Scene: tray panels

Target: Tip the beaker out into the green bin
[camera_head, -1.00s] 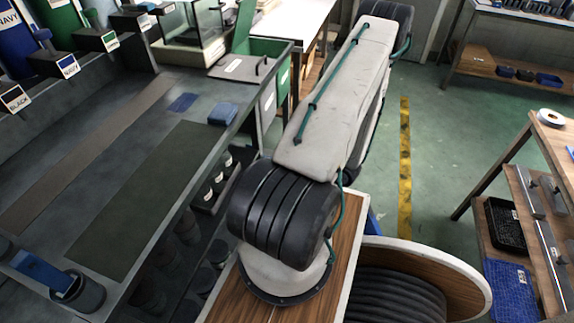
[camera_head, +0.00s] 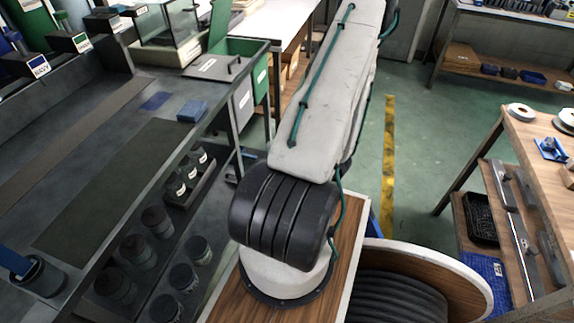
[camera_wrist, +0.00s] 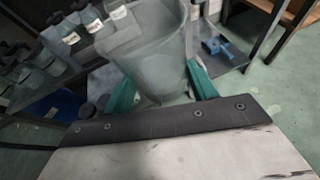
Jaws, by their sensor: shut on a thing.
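My gripper (camera_wrist: 163,88) is shut on a translucent grey beaker (camera_wrist: 150,55) in the wrist view, with a teal finger on each side of it. The beaker's upper part runs out of the picture, and its contents cannot be made out. The green bin (camera_head: 262,78) stands at the far end of the grey bench in the head view, beside a grey bin. My arm reaches up past the right of the bins and out of the head view, so the gripper and beaker do not show there.
The grey bin (camera_head: 242,98) adjoins the green one, with a grey lid (camera_head: 214,66) nearby. A blue block (camera_head: 192,111) lies on the bench. Several dark pots stand on the shelf below.

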